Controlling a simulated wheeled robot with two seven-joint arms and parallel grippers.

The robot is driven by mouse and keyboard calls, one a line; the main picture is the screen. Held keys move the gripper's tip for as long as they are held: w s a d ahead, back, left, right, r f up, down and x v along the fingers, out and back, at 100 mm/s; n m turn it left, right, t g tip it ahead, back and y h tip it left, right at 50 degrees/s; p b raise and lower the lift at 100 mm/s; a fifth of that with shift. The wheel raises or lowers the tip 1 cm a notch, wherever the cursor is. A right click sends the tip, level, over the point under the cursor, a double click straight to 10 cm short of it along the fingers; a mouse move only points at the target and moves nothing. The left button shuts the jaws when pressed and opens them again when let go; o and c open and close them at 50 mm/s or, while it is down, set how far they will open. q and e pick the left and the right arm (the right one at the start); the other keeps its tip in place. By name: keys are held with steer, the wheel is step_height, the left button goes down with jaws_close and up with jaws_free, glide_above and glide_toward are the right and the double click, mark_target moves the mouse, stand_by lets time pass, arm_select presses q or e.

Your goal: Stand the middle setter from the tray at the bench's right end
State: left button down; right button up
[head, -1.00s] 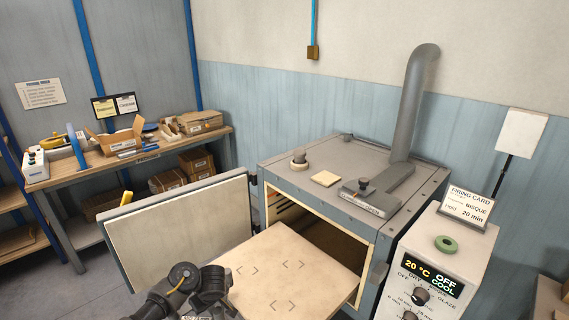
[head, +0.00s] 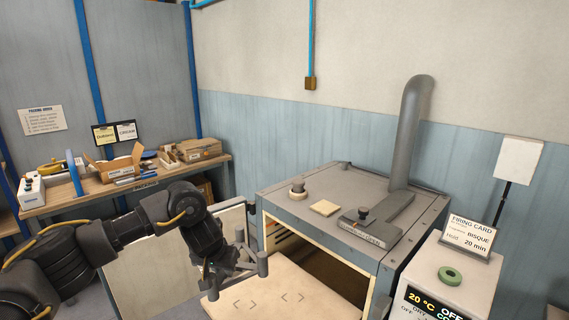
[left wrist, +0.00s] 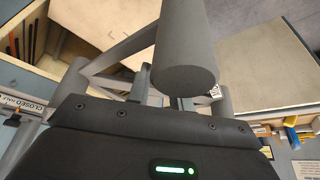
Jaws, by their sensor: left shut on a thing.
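My left gripper (head: 222,268) reaches in from the left, above the near-left part of the pulled-out pale shelf (head: 300,306). It is shut on a grey setter (head: 262,264) with round posts and thin struts, held at the kiln's mouth. In the left wrist view the setter (left wrist: 185,62) shows close up, a thick post end towards the camera and struts behind. The grip itself is hidden. The shelf carries dark corner marks and its visible part is bare. A bench (head: 130,187) stands at the back left. My right gripper is out of view. I cannot make out a tray with other setters.
The kiln (head: 330,215) stands open at the centre, with its door (head: 150,268) swung out to the left behind my arm. A control box (head: 450,278) stands at the right. Boxes and tools (head: 125,160) crowd the bench, including its right end, where a carton (head: 200,150) sits.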

arm_select(q)
steer(key=s+r+m, duration=0.1)
steer(key=s+d+r+m+h, duration=0.1)
steer(key=s, duration=0.1)
steer(key=s+r+m, duration=0.1)
steer(key=s, duration=0.1)
steer(key=shift+s+d+r+m, duration=0.15)
steer(key=shift+d+r+m, duration=0.15)
steer(key=shift+r, duration=0.1)
steer(key=s+a+f+m+g+h, duration=0.1)
steer(key=s+a+m, duration=0.25)
steer(key=s, duration=0.45)
steer(key=s+a+f+m+g+h, duration=0.15)
steer(key=s+a, duration=0.25)
steer(key=s, duration=0.4)
step_height(320, 180, down, 14)
steer(key=b, duration=1.4)
steer(key=shift+w+d+r+t, duration=0.15)
steer(key=shift+w+d+t, duration=0.15)
steer(key=shift+t, duration=0.15)
